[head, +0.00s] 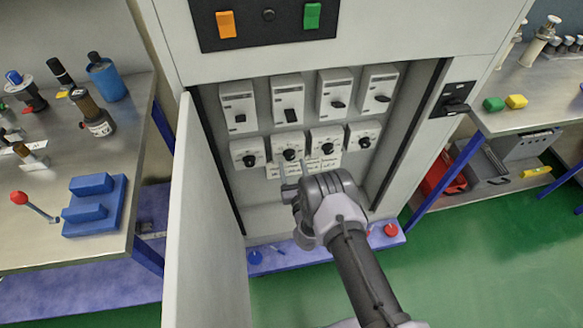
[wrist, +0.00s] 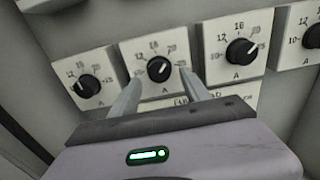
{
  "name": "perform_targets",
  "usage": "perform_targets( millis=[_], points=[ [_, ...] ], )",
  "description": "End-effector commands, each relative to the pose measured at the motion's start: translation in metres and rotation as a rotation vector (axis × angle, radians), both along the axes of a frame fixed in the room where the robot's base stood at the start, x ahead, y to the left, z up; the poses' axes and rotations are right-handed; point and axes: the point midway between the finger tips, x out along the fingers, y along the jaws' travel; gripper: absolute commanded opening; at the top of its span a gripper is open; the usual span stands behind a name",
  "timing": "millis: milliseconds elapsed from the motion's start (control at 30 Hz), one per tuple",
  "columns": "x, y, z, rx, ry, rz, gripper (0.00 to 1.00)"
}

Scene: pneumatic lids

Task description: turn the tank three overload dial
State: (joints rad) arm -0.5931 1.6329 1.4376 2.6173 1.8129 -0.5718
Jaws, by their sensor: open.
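A row of four square white overload dials with black knobs sits low inside the open cabinet. From the left they are the first (head: 248,158), second (head: 289,153), third (head: 327,147) and fourth (head: 365,141). The small labels (head: 318,163) below are too small to read, so I cannot tell which dial is tank three's. My gripper (head: 293,172) is open and empty below the second dial. In the wrist view, its fingertips (wrist: 160,75) appear on either side of the second dial's knob (wrist: 159,68); contact cannot be told. The third dial (wrist: 240,52) is right of the fingers.
Several rotary switches (head: 288,101) sit above the dials. The open cabinet door (head: 205,220) stands left of my arm. A black main switch (head: 453,100) is on the right frame. Benches (head: 130,150) with parts flank the cabinet. Green floor lies in front.

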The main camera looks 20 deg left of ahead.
Motion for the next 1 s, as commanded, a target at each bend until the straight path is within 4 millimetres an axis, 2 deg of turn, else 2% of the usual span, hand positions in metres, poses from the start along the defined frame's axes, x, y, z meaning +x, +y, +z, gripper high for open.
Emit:
perform_targets(
  millis=[133,400,600,700,1000],
  points=[
    [0.0134,0.0082,-0.0007,0.000,0.000,0.000,0.55],
    [0.0157,0.0096,0.0010,0.001,0.001,0.000,0.55],
    [0.0153,0.0095,0.0008,-0.001,0.001,0.001,0.16],
    [0.0153,0.0095,0.0007,-0.001,0.001,0.001,0.00],
    [0.0150,0.0095,-0.0008,0.035,0.023,0.001,0.00]
  ],
)
